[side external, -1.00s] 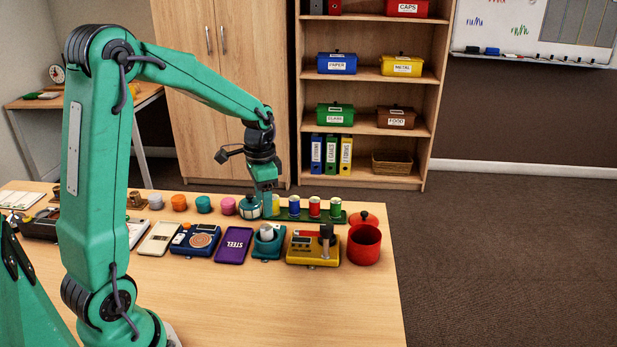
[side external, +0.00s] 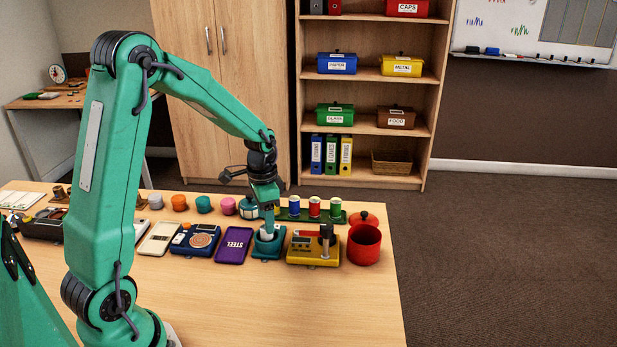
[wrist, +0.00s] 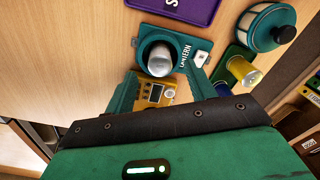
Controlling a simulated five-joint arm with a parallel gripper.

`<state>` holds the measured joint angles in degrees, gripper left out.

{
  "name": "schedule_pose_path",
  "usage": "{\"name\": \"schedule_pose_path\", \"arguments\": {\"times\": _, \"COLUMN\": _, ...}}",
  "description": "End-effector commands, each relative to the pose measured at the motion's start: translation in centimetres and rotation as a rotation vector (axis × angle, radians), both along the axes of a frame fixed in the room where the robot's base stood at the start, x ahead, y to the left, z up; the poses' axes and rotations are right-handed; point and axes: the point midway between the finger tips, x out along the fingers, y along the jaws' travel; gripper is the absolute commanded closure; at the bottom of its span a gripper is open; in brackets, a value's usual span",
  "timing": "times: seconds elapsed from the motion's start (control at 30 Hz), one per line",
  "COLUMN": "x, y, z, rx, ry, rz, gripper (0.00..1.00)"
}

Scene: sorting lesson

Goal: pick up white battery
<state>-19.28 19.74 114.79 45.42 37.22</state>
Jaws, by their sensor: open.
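The white battery (side external: 266,236) stands upright in the round well of the teal lantern base (side external: 262,254) and shows only partly in the side view. In the wrist view, it is a pale cylinder (wrist: 160,60) inside the dark ring of the base (wrist: 188,38), marked with lettering that reads like LANTERN. My gripper (side external: 268,226) is right above the well in the side view and hides part of the battery. In the wrist view, my gripper (wrist: 164,82) is open, its two teal fingers apart and just below the battery in the picture. I cannot tell whether a finger touches it.
A yellow tester (side external: 314,250) and a red pot (side external: 364,244) stand to the right. A purple STEEL tray (side external: 234,246) lies to the left. The lantern top (side external: 249,208) and a green strip with several colored cells (side external: 315,207) stand behind. The table front is clear.

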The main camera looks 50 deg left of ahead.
Motion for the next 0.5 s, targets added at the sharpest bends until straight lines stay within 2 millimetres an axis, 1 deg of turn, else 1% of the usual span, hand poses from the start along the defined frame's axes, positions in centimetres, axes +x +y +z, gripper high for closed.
{"name": "schedule_pose_path", "arguments": {"times": 0.03, "x": 0.0, "y": 0.0, "z": -0.7, "rx": -0.001, "ry": 0.003, "rz": 0.0, "gripper": 0.45}}
{"name": "schedule_pose_path", "arguments": {"times": 0.1, "x": 0.0, "y": 0.0, "z": -1.5, "rx": -0.001, "ry": 0.003, "rz": 0.0, "gripper": 0.45}}
{"name": "schedule_pose_path", "arguments": {"times": 0.2, "x": 0.0, "y": 0.0, "z": -2.2, "rx": -0.001, "ry": 0.001, "rz": 0.0, "gripper": 0.45}}
{"name": "schedule_pose_path", "arguments": {"times": 0.5, "x": 0.0, "y": 0.0, "z": -2.5, "rx": 0.001, "ry": -0.001, "rz": 0.0, "gripper": 0.45}}
